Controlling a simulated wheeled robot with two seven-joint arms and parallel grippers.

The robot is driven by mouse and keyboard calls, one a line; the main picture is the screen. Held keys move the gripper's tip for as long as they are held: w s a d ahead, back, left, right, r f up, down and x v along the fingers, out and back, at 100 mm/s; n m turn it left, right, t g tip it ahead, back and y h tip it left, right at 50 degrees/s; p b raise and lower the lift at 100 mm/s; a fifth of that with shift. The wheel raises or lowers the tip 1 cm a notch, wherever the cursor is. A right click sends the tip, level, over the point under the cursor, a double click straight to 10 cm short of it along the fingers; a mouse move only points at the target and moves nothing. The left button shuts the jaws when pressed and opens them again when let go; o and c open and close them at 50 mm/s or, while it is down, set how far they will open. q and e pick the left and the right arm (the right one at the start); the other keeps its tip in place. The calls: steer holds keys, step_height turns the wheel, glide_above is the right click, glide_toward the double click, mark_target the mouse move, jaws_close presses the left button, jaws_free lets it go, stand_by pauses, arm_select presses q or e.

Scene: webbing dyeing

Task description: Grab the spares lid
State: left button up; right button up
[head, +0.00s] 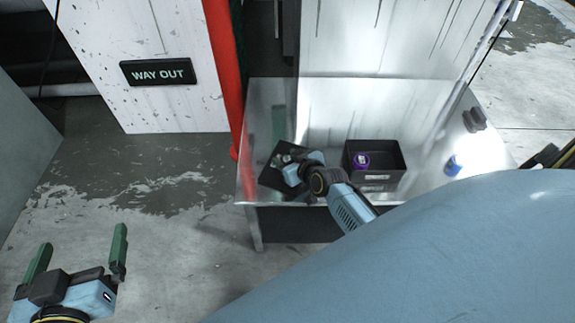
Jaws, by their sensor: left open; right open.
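My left gripper (82,238) is at the lower left above the floor, with its two green fingers spread wide and nothing between them. My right arm reaches over the shiny metal table (252,125). My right gripper (284,157) is over a dark, flat, tilted square piece (270,180) at the table's left part. This piece may be the spares lid, but I cannot tell for sure. The gripper partly covers it, and its fingertips and any contact are unclear.
A blue-and-white item (453,165) and a dark grey block (474,119) are on the table's right part. A red post (224,70) rises at its left edge. A white panel with a WAY OUT sign (156,72) stands behind. Floor at left is clear.

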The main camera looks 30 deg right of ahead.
jaws_close()
steer(key=shift+r, duration=0.1)
stand_by(0.3)
